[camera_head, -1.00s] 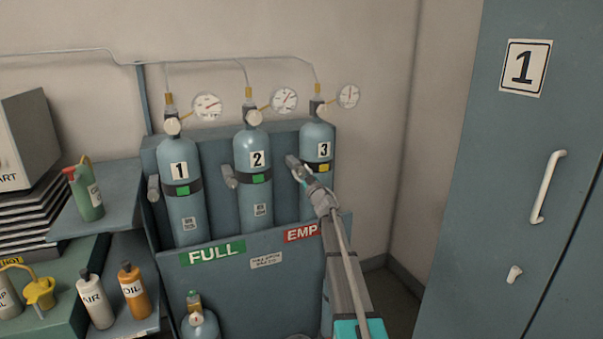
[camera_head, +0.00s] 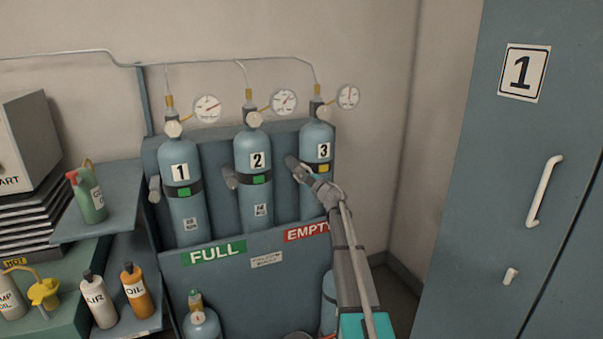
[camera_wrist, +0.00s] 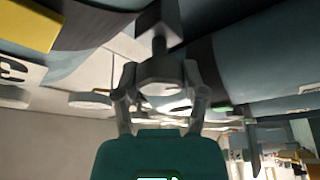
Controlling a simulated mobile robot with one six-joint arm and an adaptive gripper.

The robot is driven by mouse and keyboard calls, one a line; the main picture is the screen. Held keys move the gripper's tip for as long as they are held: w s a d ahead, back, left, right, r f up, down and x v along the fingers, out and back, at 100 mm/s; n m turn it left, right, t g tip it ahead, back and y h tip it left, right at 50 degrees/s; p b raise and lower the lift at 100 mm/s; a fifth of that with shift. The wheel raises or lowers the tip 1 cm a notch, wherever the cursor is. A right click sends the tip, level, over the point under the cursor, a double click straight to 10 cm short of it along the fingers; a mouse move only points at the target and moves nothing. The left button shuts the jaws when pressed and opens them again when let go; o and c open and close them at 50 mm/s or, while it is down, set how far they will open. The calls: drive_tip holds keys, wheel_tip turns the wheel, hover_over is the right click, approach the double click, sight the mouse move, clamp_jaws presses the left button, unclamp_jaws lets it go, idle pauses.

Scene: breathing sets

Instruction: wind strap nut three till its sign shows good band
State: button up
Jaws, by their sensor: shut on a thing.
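Cylinder three (camera_head: 316,142) stands at the right of the rack, with a dark strap round it. Its sign (camera_head: 324,168) on the strap is yellow; it also fills the upper left of the wrist view (camera_wrist: 28,22). My gripper (camera_head: 302,172) is at the left side of cylinder three's strap. In the wrist view its two fingers (camera_wrist: 160,82) are shut on the grey strap nut three (camera_wrist: 158,68), one on each side. A short stem (camera_wrist: 158,46) runs from the nut to a dark block. In the head view the gripper hides most of the nut.
Cylinders one (camera_head: 181,215) and two (camera_head: 255,195) stand to the left with green signs, each with its own strap nut (camera_head: 230,177) at its left side. A tall blue cabinet (camera_head: 470,190) is at the right.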

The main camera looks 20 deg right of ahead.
drive_tip(key=o, duration=1.1)
drive_tip(key=shift+o, duration=0.2)
drive_tip(key=shift+f+m, duration=0.1)
drive_tip(key=shift+m, duration=0.3)
drive_tip(key=m+t+h+b, duration=0.1)
drive_tip(key=m, duration=0.3)
drive_tip(key=shift+a+b, duration=0.1)
drive_tip(key=shift+b, duration=0.3)
drive_tip(key=m+h, duration=0.2)
drive_tip(key=m, duration=0.1)
drive_tip(key=m+t+h+b, duration=0.1)
drive_tip(key=m, duration=0.2)
drive_tip(key=shift+m+t+h, duration=0.3)
drive_tip(key=shift+m+h, duration=0.1)
drive_tip(key=b+v, duration=0.5)
drive_tip(key=v, duration=0.9)
drive_tip(key=s+a+f+m+g+h+p, duration=0.5)
drive_tip(key=s+a+m+g+p, duration=0.1)
drive_tip(key=s+a+g+p, duration=0.7)
drive_tip(key=shift+g+h+p, duration=0.3)
drive_tip(key=shift+g+p, duration=0.1)
drive_tip(key=shift+p, duration=0.25)
